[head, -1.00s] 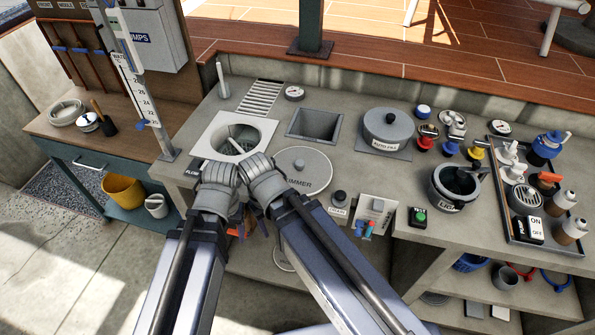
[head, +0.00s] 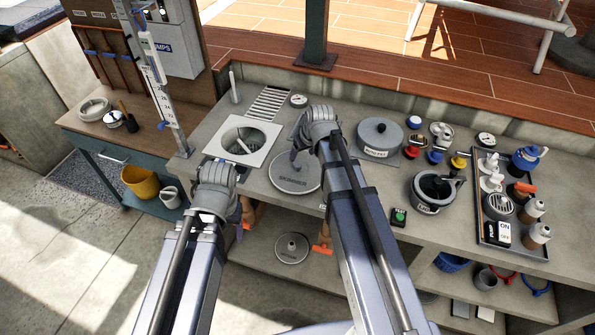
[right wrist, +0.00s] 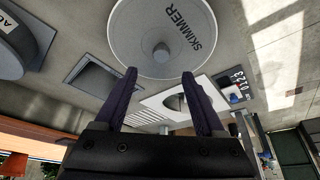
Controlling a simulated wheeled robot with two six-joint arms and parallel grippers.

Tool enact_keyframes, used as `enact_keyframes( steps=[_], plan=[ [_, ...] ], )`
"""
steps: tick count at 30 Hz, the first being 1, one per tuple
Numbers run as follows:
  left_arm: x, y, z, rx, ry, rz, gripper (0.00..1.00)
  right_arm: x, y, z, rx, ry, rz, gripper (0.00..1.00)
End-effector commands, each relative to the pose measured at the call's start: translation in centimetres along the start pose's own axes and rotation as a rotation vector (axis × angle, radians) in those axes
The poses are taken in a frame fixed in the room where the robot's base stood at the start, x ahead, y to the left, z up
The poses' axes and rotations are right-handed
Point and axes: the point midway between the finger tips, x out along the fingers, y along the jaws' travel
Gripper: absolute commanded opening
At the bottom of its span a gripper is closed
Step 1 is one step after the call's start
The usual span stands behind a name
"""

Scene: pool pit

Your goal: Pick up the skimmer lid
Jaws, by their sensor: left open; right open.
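The skimmer lid (head: 287,183) is a round grey disc with a central knob and the word SKIMMER. It lies flat on the counter, right of the white square skimmer plate (head: 213,146) with its round opening. My right gripper (head: 297,148) is over the lid's far part and partly covers it. In the right wrist view the right gripper (right wrist: 160,82) is open and empty, its fingers pointing toward the lid (right wrist: 140,30) and either side of its knob (right wrist: 161,52), apparently short of it. My left gripper (head: 240,213) is open near the counter's front edge, its fingers partly hidden.
A lidded grey pot (head: 380,136), an open dark pot (head: 420,192) and a tray of bottles (head: 483,236) stand to the right. A square opening (right wrist: 95,82) lies beyond the lid. Another round disc (head: 292,257) rests on the shelf below.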

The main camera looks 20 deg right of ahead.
Motion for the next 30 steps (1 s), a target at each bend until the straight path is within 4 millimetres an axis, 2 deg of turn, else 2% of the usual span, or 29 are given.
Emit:
enact_keyframes(
  steps=[9, 17, 30],
  plan=[
    [2.6, 0.2, -0.1, -0.001, 0.000, 0.000, 0.66, 2.7, -0.1, 0.2, -0.002, -0.002, -0.001, 0.72],
    [2.9, 0.3, -0.2, -0.001, 0.000, 0.000, 0.66, 3.1, -0.2, 0.2, -0.001, -0.003, -0.001, 0.72],
    [7.4, 0.7, -0.4, -0.001, 0.000, 0.000, 0.66, 7.9, -0.2, 0.4, -0.002, -0.003, -0.001, 0.72]
  ],
)
